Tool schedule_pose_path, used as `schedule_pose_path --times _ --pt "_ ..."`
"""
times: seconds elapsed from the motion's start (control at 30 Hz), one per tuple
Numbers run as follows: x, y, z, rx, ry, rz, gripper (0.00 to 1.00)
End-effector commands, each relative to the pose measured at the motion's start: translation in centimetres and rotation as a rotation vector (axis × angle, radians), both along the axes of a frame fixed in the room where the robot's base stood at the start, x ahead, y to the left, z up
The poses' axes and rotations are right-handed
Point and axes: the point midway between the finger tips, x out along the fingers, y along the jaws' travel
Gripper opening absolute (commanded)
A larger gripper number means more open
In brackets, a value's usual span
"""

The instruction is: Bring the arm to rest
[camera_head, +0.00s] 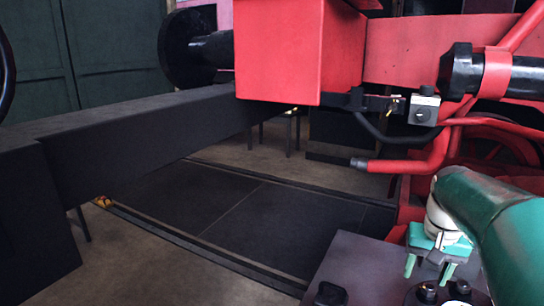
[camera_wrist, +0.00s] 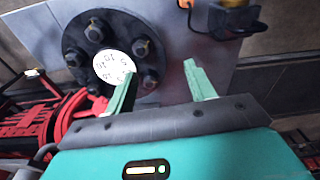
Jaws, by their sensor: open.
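My arm (camera_head: 500,225) reaches in from the right edge in the head view, with its green and white wrist bent downward. My gripper (camera_head: 430,270) points down over a dark flat-topped block with black knobs. In the wrist view my gripper (camera_wrist: 159,70) shows two green fingers standing well apart with nothing between them. Beyond the fingers is a round black flange (camera_wrist: 75,40) with several bolts and a white numbered disc (camera_wrist: 114,67) at its centre. The left finger overlaps the disc's edge in the picture; I cannot tell whether it touches.
The dark block (camera_head: 365,268) lies below my gripper. A red beam (camera_head: 285,50), a red pipe (camera_head: 415,160) and a black cylinder (camera_head: 462,72) stand close beyond my arm. A long black beam (camera_head: 130,135) crosses the left. Dark floor plates (camera_head: 260,215) lie clear in the middle.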

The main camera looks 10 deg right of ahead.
Motion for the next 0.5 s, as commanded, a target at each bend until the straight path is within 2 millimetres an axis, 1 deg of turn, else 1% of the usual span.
schedule_pose_path --times 0.03,0.1,0.17,0.2,0.27,0.3,0.4,0.5 --pt "-0.5 2.4 0.6 -0.013 -0.031 0.044 0.55" --pt "-1.2 5.4 1.1 -0.032 -0.072 0.1 0.55" --pt "-2.0 7.8 1.2 -0.045 -0.107 0.148 0.55" --pt "-2.6 9.4 1.3 -0.054 -0.132 0.18 0.55" --pt "-3.6 11.5 1.3 -0.065 -0.168 0.227 0.55" --pt "-4.4 12.9 1.2 -0.072 -0.192 0.258 0.55" --pt "-6.3 16.1 0.8 -0.088 -0.254 0.335 0.55" --pt "-8.3 18.8 0.1 -0.099 -0.313 0.408 0.55"
